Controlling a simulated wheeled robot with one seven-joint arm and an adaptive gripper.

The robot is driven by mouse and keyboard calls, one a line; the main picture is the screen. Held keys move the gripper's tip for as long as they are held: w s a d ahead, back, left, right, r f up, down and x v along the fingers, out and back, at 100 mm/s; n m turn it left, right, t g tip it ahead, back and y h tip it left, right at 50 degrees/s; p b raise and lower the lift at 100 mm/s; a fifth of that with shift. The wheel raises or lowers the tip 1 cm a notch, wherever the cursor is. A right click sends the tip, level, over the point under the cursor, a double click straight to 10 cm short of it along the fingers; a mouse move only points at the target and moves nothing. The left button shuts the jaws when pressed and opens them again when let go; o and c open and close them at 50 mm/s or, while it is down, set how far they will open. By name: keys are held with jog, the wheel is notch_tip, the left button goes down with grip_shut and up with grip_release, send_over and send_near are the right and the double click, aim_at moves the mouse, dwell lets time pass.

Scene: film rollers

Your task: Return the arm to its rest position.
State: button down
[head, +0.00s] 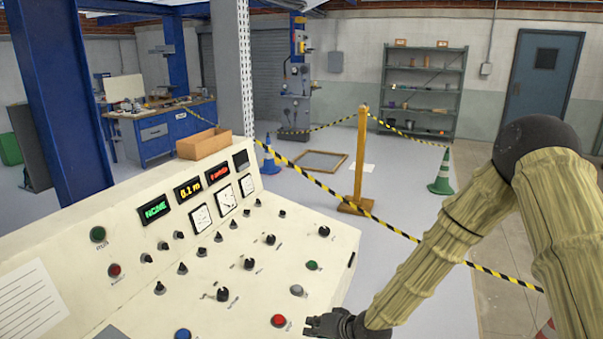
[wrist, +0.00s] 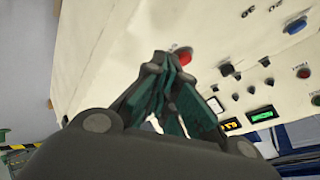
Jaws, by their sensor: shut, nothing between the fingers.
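My arm (head: 440,250) comes in from the right of the head view, in a tan sleeve with a black elbow. My gripper (head: 318,324) is at the bottom of the head view, by the lower right corner of the cream control console (head: 334,262). In the wrist view my gripper (wrist: 160,65) is shut and empty, its fingertips together. They appear close to a red button (wrist: 183,56) on the console face; I cannot tell whether they touch it. A red button (head: 279,320) also shows left of my gripper in the head view.
The console carries several knobs, buttons, dials and lit displays (head: 155,211). A yellow post (head: 361,160) with striped barrier tape (head: 400,232) stands beyond it. A green cone (head: 441,175) and shelves (head: 424,90) are farther back. Open floor (head: 420,295) lies right of the console.

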jog(key=s+d+f+g+h, duration=0.2)
jog(key=s+d+f, duration=0.2)
jog(key=s+f, duration=0.75)
jog(key=s+d+f+g+h+b, duration=0.1)
jog(key=s+d, duration=0.4)
jog(key=s, duration=0.5)
jog(key=s+d+f+g+h+b, duration=0.1)
jog(key=s+d+f, duration=0.4)
jog(key=s, duration=0.5)
jog(key=s+d+f+g+h+b, duration=0.1)
jog(key=s+d+f+g+h, duration=0.2)
jog(key=s, duration=0.7)
jog(key=d+f, duration=0.1)
jog(key=d, duration=0.1)
jog(key=shift+s+d+f+n+h, duration=0.3)
jog(key=shift+s+f+n, duration=0.05)
jog(key=shift+s+n, duration=0.05)
